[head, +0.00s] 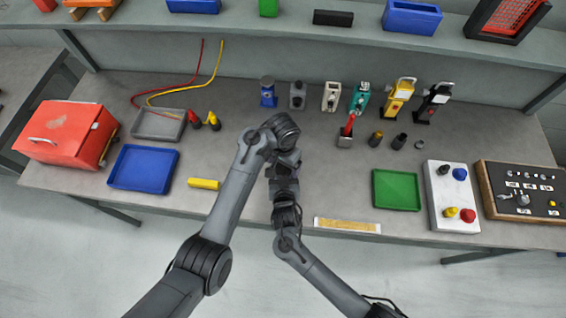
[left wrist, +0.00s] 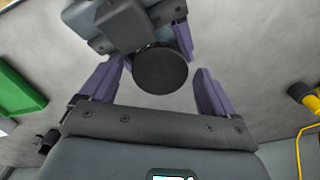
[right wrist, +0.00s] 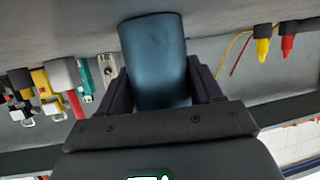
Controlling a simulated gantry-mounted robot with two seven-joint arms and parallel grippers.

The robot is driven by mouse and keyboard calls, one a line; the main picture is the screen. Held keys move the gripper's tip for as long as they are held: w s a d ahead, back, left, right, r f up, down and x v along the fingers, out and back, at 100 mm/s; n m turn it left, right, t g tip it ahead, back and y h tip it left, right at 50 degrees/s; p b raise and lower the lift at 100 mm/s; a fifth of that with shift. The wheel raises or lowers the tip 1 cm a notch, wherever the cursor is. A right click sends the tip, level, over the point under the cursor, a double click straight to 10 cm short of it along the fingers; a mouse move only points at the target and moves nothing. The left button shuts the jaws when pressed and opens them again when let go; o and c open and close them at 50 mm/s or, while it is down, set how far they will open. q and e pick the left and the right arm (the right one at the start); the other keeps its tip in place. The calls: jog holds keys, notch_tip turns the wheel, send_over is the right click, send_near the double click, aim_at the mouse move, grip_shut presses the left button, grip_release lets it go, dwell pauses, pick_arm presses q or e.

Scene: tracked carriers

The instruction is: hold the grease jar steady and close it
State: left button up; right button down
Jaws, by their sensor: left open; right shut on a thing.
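The grease jar (right wrist: 155,62) is a dark blue cylinder in the right wrist view. My right gripper (right wrist: 158,80) is shut on it, one finger at each side. In the left wrist view, the jar's round, dark end (left wrist: 160,72) faces the camera, and my right gripper's fingers show behind it. My left gripper (left wrist: 157,82) is open, its fingers on either side of that end, with gaps visible. I cannot tell whether this end is a lid set on the jar. In the head view, my left gripper (head: 284,165) and arms hide the jar.
A green tray (head: 396,190) is at the right. Several small tools and a holder with a red-handled item (head: 347,130) stand behind. The bench is clear around my grippers.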

pick_arm(q)
jog(key=shift+r, duration=0.1)
jog(key=shift+r, duration=2.15)
jog(key=shift+c, duration=0.4)
jog(key=shift+a+n, duration=0.1)
jog(key=shift+n, duration=0.5)
jog(key=n, duration=0.2)
jog(key=r+n, duration=0.1)
jog(key=shift+w+a+r+n, duration=0.15)
jog(key=shift+w+r+n, duration=0.05)
jog(key=shift+n, duration=0.2)
jog(key=r+n, duration=0.1)
jog(key=n, duration=0.2)
jog(key=shift+r, duration=0.15)
jog(key=shift+s+d+r+n, duration=0.1)
jog(key=shift+d+r+n, duration=0.15)
jog(key=shift+r+n, duration=0.45)
jog(key=shift+f, duration=0.3)
